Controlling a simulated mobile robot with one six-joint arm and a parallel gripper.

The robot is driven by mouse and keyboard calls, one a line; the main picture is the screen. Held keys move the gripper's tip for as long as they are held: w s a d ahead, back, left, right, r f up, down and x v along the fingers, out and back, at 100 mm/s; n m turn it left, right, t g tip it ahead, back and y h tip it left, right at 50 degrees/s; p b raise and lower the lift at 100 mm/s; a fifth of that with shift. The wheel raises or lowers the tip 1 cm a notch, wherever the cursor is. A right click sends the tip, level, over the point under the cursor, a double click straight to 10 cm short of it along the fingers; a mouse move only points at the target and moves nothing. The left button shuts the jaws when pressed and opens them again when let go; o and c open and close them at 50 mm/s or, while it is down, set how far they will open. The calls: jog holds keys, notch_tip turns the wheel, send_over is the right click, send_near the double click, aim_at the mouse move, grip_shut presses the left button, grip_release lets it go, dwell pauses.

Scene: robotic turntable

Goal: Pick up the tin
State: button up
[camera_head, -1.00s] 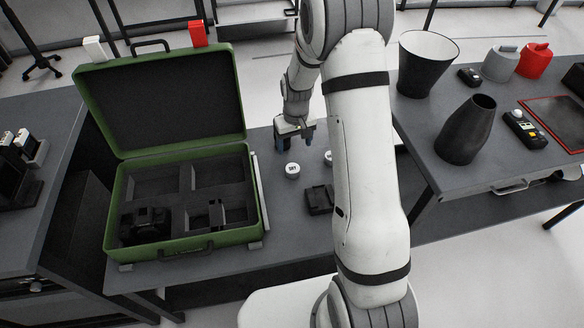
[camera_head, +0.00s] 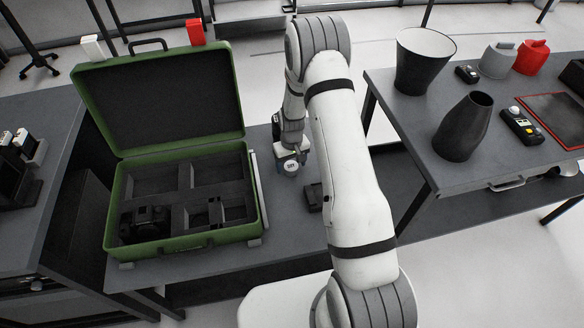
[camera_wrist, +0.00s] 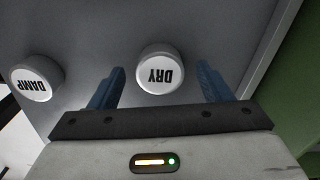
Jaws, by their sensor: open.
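The open green case (camera_head: 250,215) stands left, with a black camera (camera_head: 145,222) in a compartment. A small dark object (camera_head: 314,197) lies beside my arm, partly hidden. The right table (camera_head: 405,125) holds a tapered black vessel (camera_head: 463,130) and a bucket (camera_head: 422,65).

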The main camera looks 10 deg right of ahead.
jog(key=c, duration=1.1)
